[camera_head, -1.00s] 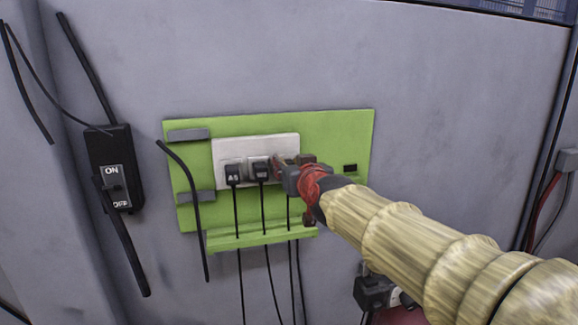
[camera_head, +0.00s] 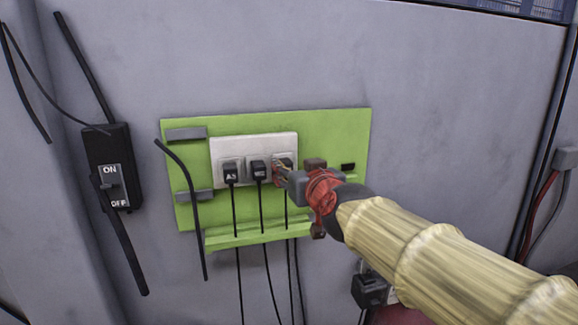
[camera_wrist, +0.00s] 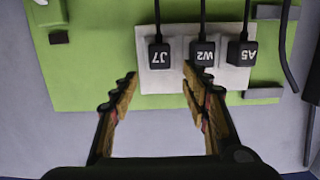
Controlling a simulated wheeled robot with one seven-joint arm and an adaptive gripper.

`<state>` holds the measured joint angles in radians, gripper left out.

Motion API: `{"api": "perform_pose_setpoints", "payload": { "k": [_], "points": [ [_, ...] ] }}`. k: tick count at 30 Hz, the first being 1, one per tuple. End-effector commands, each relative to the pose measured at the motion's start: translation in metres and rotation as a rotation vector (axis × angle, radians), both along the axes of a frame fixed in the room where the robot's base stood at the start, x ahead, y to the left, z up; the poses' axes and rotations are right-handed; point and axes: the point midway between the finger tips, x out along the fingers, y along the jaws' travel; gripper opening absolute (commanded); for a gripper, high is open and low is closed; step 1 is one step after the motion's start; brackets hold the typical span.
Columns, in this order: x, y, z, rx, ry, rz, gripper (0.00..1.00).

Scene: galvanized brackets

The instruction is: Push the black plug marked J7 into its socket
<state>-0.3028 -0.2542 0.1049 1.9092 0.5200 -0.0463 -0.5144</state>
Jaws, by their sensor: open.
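The black plug marked J7 (camera_wrist: 159,56) sits at the white socket panel (camera_wrist: 153,82) in the wrist view, where its label is upside down. It looks about level with its neighbours; I cannot tell whether any gap is left behind it. Its cord runs to the top of that view. My gripper (camera_wrist: 160,78) is open and empty, with a fingertip to either side of J7 and apart from it. In the head view my gripper (camera_head: 281,173) is in front of the right end of the socket panel (camera_head: 228,148) and partly hides J7.
Plugs W2 (camera_wrist: 203,53) and A5 (camera_wrist: 240,53) sit beside J7, with W2 close. A green board (camera_head: 335,135) carries the panel, grey blocks and a lower ledge (camera_head: 235,241) with hanging cords. A black ON/OFF switch box (camera_head: 122,160) is at left.

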Motion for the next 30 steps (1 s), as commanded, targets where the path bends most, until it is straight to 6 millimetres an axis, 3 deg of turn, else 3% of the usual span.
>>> {"api": "perform_pose_setpoints", "payload": {
  "k": [6,21,23,26,30],
  "points": [
    [-0.014,-0.004,0.001,0.000,0.001,0.000,0.46],
    [-0.018,-0.002,-0.003,0.033,0.030,0.007,0.46],
    [-0.023,0.005,-0.018,0.050,0.088,0.031,0.46],
    [-0.040,0.016,-0.067,0.045,0.233,0.074,0.46],
    [-0.091,0.011,-0.153,0.008,0.457,0.107,0.46]
  ]
}}
